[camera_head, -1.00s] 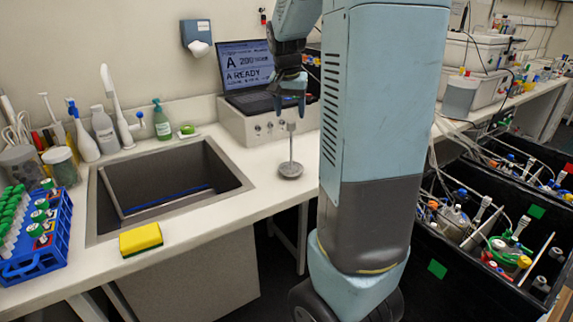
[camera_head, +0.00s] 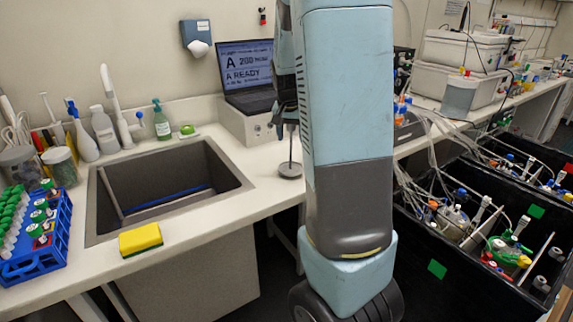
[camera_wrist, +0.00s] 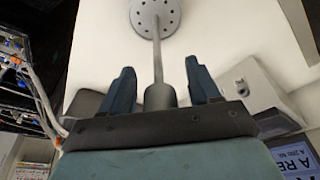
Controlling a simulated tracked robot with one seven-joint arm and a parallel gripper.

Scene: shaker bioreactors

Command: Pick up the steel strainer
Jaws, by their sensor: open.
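The steel strainer (camera_head: 290,169) stands on the white counter to the right of the sink, with its perforated disc down and its thin stem upright. In the wrist view its round holed disc (camera_wrist: 155,14) is at the top, and the stem runs down to a thicker grey handle end (camera_wrist: 160,96) between my fingers. My gripper (camera_wrist: 160,85) is open, with one blue finger on each side of the handle and gaps on both sides. In the head view my gripper is partly hidden behind my own column, near the top of the strainer.
A laptop (camera_head: 248,75) sits on a white instrument box (camera_head: 240,122) just behind the strainer. The sink (camera_head: 165,190), yellow sponge (camera_head: 141,239) and blue tube rack (camera_head: 40,245) lie to the left. Black bins (camera_head: 480,235) with bottles and tubing stand at right.

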